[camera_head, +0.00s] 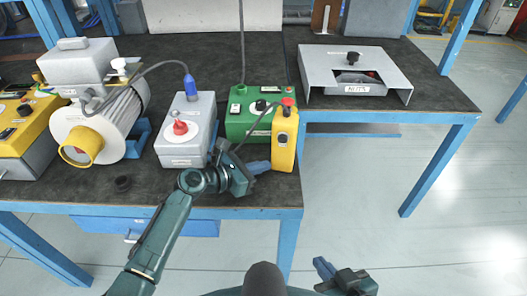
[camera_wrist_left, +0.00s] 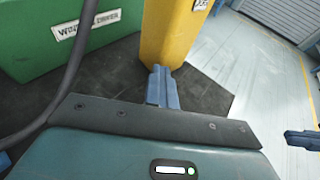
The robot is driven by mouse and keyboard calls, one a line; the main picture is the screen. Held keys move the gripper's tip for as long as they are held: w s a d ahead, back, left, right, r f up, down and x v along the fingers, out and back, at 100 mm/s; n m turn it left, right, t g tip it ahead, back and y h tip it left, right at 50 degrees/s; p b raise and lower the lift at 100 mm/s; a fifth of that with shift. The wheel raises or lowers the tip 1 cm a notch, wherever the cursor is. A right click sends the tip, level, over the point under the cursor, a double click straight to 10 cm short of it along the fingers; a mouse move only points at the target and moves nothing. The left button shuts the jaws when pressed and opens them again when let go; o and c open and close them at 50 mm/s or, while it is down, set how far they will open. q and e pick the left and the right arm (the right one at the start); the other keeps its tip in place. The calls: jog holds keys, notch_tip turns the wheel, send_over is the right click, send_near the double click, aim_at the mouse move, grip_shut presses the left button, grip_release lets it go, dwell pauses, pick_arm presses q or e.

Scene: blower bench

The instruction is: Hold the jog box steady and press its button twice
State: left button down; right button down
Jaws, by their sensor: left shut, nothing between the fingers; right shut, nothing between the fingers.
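The yellow jog box (camera_head: 284,142) stands upright at the front right corner of the bench, with a red button (camera_head: 288,102) near its top and a black knob below it. Its lower part also shows in the left wrist view (camera_wrist_left: 172,35). My left gripper (camera_head: 268,165) is shut and empty, its blue fingertips at the lower left of the box. In the left wrist view the closed fingers (camera_wrist_left: 161,73) point at the box's base; I cannot tell whether they touch it. My right gripper (camera_head: 319,262) is shut and empty, low in front of the bench, away from the box.
A green box (camera_head: 250,128) with a cable stands just behind left of the jog box. A grey box with a red knob (camera_head: 188,150), a blower (camera_head: 98,125) and a yellow unit (camera_head: 25,130) stand further left. A grey metal stand (camera_head: 325,62) is behind right.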

aim_at(283, 139)
dwell(0.9)
jog(key=w+a+r+n+t+y, duration=0.1)
jog(key=w+a+r+n+y, duration=0.1)
jog(key=w+a+r+n, duration=0.3)
jog(key=w+a+r+n+t+y, duration=0.1)
jog(key=w+a+r+n+y, duration=0.2)
jog(key=w+a+r+n, duration=0.2)
notch_tip(283, 139, up, 4)
jog(key=w+n, duration=0.1)
jog(key=n, duration=0.3)
jog(key=shift+t, duration=0.4)
jog(key=shift+w+d+f, duration=0.1)
jog(key=shift+w, duration=0.05)
jog(key=w+d, duration=0.2)
jog(key=w, duration=0.6)
jog(key=shift+w, duration=0.25)
jog(key=shift+w, duration=0.15)
dwell(0.8)
jog(key=shift+w, duration=0.25)
